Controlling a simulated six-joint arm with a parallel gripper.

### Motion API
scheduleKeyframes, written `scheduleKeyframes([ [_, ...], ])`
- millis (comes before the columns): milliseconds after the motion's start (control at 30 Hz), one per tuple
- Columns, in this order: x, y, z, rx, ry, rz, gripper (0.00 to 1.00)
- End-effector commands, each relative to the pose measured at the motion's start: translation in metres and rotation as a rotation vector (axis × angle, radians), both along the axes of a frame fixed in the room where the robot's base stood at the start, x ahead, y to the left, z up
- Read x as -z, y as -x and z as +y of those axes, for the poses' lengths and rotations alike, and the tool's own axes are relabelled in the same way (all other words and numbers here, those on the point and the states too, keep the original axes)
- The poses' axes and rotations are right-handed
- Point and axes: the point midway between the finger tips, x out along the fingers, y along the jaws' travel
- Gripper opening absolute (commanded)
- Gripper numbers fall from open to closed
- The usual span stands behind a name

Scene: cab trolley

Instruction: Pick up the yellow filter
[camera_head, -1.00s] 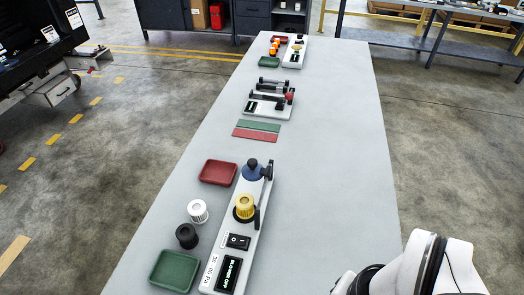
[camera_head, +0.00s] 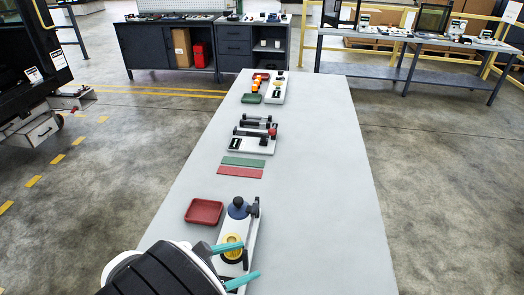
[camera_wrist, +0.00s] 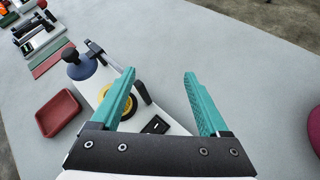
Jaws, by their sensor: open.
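The yellow filter (camera_head: 231,238) stands on a narrow white fixture (camera_head: 253,237) near the front of the long table. A blue knob-shaped part (camera_head: 238,211) is just behind it on the same fixture. My gripper (camera_head: 251,259) is open, with two teal fingers apart and nothing between them. In the head view one finger crosses in front of the filter. In the wrist view the left finger partly hides the yellow filter (camera_wrist: 132,107). The space between the fingertips (camera_wrist: 159,73) lies to the right of the filter, over bare table. Whether a finger touches the filter, I cannot tell.
A red tray (camera_head: 204,211) lies left of the fixture. Green (camera_head: 243,162) and red (camera_head: 240,172) flat strips and a second fixture (camera_head: 247,145) lie farther back. A dark red object (camera_wrist: 315,125) shows at the wrist view's right edge.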

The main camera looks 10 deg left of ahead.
Motion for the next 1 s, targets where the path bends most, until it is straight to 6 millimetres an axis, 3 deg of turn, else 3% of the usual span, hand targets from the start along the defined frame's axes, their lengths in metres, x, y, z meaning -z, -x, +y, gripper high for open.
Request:
scheduleKeyframes([
  [33,0.017,0.005,0.035,-0.165,0.091,0.008,0.79],
  [100,0.033,0.011,0.072,-0.341,0.187,0.006,0.79],
  [200,0.045,0.014,0.094,-0.455,0.253,0.001,0.79],
  [267,0.05,0.005,0.093,-0.468,0.262,0.0,0.79],
  [500,0.075,-0.053,0.067,-0.461,0.259,0.001,0.79],
  [900,0.094,-0.113,0.04,-0.46,0.257,0.001,0.79],
  [1000,0.097,-0.12,0.038,-0.462,0.256,0.0,0.79],
])
